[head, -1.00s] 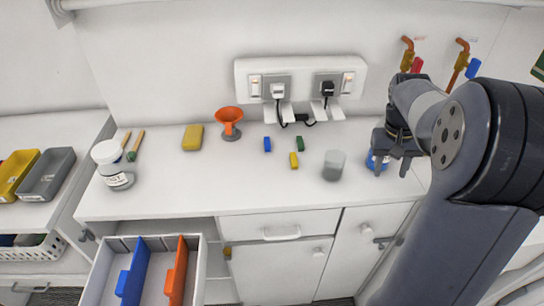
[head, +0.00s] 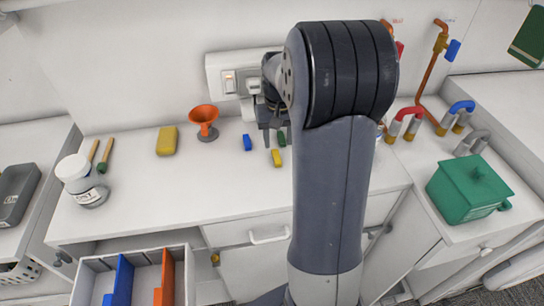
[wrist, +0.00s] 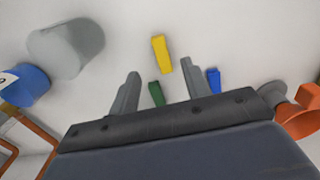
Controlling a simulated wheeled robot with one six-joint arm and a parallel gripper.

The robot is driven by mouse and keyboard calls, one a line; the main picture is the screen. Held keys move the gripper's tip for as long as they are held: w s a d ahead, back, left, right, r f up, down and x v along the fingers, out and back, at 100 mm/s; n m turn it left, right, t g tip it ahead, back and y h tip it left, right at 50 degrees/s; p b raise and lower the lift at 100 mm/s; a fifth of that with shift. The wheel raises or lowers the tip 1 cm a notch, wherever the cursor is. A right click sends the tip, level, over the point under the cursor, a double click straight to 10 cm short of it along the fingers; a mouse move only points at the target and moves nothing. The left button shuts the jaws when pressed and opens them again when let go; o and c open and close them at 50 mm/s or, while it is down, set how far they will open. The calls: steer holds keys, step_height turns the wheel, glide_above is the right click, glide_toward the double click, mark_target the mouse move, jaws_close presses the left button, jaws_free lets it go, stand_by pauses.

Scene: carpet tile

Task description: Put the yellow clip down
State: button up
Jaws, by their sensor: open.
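The yellow clip (head: 277,158) lies on the white counter, in front of the green clip (head: 281,139). In the wrist view the yellow clip (wrist: 161,54) is just beyond the fingertips, not between them. My gripper (wrist: 160,72) is open and empty, its fingers pointing down over the clips. In the head view my gripper (head: 277,135) is partly hidden by my arm. The green clip (wrist: 156,94) shows between the fingers in the wrist view, apparently below them. The blue clip (wrist: 213,80) lies beside the right finger.
A grey cylinder (wrist: 66,48) and a blue-labelled item (wrist: 25,85) stand left in the wrist view. The orange funnel (head: 204,116), yellow sponge (head: 167,140) and white-lidded jar (head: 82,180) stand left on the counter. A green box (head: 468,190) is right.

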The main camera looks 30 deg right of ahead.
mark_target(277, 157)
steer(key=shift+a+f+p, duration=0.1)
steer(key=shift+f+p, duration=0.5)
steer(key=shift+f, duration=2.6)
steer(key=shift+c, duration=0.4)
jaws_close()
